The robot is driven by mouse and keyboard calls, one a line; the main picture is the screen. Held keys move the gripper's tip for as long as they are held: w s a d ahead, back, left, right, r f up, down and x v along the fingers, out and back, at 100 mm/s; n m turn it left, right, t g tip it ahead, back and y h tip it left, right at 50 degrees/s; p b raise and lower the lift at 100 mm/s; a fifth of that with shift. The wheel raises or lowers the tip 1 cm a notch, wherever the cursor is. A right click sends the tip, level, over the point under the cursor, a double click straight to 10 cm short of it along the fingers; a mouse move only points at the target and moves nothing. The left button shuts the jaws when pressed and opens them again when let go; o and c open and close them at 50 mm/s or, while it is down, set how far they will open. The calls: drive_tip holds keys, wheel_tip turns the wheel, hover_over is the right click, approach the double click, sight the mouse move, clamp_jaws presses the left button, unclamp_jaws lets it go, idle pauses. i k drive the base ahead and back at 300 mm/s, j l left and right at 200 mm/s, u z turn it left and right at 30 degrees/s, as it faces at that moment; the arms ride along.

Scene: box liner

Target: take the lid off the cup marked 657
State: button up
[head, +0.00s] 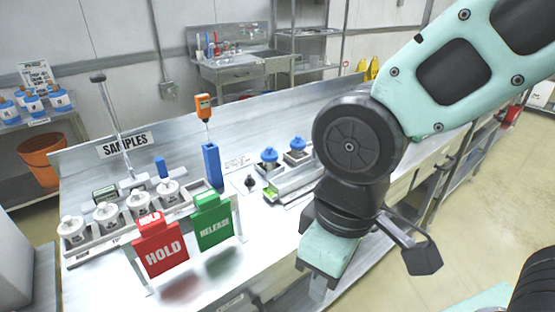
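Several white cups with pale lids stand in a row in a tray (97,240) at the left of the metal bench, by the SAMPLES sign. The front-left cup (73,232), the second cup (106,216), the third cup (140,203) and the back cup (169,192) all have dark marks too small to read. I cannot tell which one is 657. My gripper (318,288) points down near the bench's front edge, right of the cups and well apart from them. Its fingers are mostly hidden or too small to judge. I see nothing held.
A red HOLD sign (161,250) and a green RELEASE sign (213,224) stand in front of the cups. A blue holder (212,165) with an orange meter (203,106) stands behind. Two blue-topped items (269,156) stand farther right. The bench front between signs and gripper is clear.

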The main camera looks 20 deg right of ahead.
sight(268, 155)
drive_tip(key=i+l+u, duration=0.15)
drive_tip(key=i+l, duration=0.15)
drive_tip(key=i, duration=0.2)
drive_tip(key=i+l+u, duration=0.15)
drive_tip(key=i+l, duration=0.25)
drive_tip(key=i+j, duration=0.05)
